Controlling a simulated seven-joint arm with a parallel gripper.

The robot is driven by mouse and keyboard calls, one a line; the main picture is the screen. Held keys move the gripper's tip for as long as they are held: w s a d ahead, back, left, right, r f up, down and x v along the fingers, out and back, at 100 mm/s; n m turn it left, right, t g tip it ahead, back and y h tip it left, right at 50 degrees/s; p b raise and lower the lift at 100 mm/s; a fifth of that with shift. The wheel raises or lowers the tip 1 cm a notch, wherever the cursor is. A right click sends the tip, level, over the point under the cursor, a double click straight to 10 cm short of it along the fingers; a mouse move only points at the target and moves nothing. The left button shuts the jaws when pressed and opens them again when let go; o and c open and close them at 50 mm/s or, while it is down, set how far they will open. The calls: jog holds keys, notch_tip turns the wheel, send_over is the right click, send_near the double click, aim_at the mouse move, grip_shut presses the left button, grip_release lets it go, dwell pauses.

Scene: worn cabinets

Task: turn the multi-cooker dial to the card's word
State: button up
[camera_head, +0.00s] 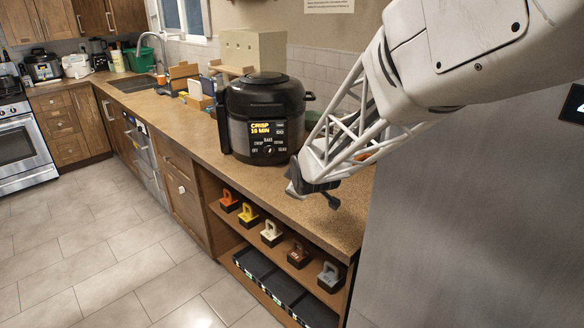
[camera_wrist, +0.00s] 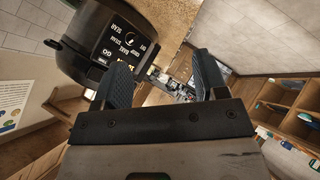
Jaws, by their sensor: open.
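The black multi-cooker (camera_head: 262,95) stands upright on the brown counter. Its lit orange display (camera_head: 262,129) reads "CRISP 10 MIN". The small round dial (camera_head: 268,149) sits below it, ringed by white words; which way it points is too small to tell. The wrist view shows the dial (camera_wrist: 130,39) on the tilted front panel, beyond the left finger. My gripper (camera_head: 315,194) is open and empty, in front of and to the right of the cooker, apart from the dial. Its two fingers (camera_wrist: 163,70) are spread. No card with a readable word shows clearly.
A white card-like piece (camera_head: 196,88) stands among wooden items left of the cooker. A beige box (camera_head: 254,50) is behind it. Several coloured handled blocks (camera_head: 271,233) line the open shelf below the counter. A grey panel (camera_head: 460,220) bounds the right side. The floor in front is clear.

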jog(key=w+a+f+t, duration=0.2)
jog(key=w+a+t, duration=0.3)
jog(key=w, duration=0.7)
jog(key=t, duration=0.3)
send_near(269, 153)
jog(key=shift+w+a+r+n+h, duration=0.15)
jog(key=shift+w+r+n+h, duration=0.15)
jog(key=shift+w+n, duration=0.15)
jog(key=shift+w+a+f, duration=0.2)
jog(key=shift+w+f, duration=0.1)
jog(key=shift+w, duration=0.2)
jog(key=shift+w, duration=0.15)
jog(key=shift+w+a, duration=0.15)
jog(key=shift+w, duration=1.7)
jog(key=shift+w+a, duration=0.15)
jog(key=shift+w, duration=1.7)
jog(key=c, duration=0.9)
